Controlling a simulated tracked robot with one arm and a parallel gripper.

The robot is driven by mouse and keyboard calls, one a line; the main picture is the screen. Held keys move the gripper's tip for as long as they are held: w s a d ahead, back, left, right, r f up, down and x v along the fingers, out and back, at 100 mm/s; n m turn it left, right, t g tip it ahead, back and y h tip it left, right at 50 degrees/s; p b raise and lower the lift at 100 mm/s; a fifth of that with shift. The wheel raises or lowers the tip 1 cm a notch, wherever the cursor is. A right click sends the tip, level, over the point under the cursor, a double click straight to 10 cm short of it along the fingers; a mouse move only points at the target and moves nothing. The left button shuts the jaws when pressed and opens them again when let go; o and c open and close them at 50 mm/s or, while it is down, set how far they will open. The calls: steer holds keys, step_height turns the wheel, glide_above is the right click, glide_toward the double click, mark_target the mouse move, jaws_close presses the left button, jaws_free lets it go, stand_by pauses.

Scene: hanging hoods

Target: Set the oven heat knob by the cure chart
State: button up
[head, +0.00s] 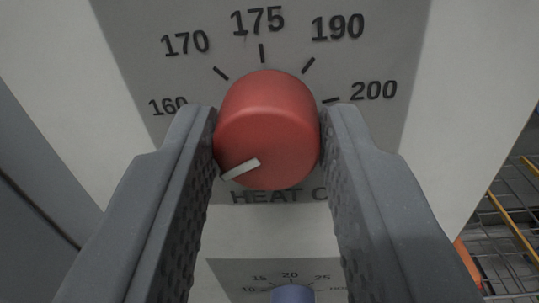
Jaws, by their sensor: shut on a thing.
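The red heat knob (267,125) sits on a grey dial plate (350,30) marked 160, 170, 175, 190 and 200, with the lettering "HEAT C" partly hidden below it. The knob's white pointer line (241,169) points to the lower left, below the 160 mark. My gripper (267,135) is shut on the knob, one textured finger on its left side and one on its right. The left finger partly covers the area by the 160 mark. The cure chart is not in view.
A second dial plate (232,272) with smaller numbers, including 10, 15, 20 and 25, is below, with a blue knob (292,293) partly cut off by the frame. At right are a wire rack (505,235) with yellow bars and an orange part (467,262).

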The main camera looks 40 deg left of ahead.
steer(key=m+b, duration=0.1)
steer(key=m, duration=0.2)
steer(key=shift+a+m, duration=0.1)
steer(key=shift+m, duration=2.1)
steer(key=shift+p, duration=0.3)
steer(key=o, duration=1)
steer(key=shift+d, duration=0.2)
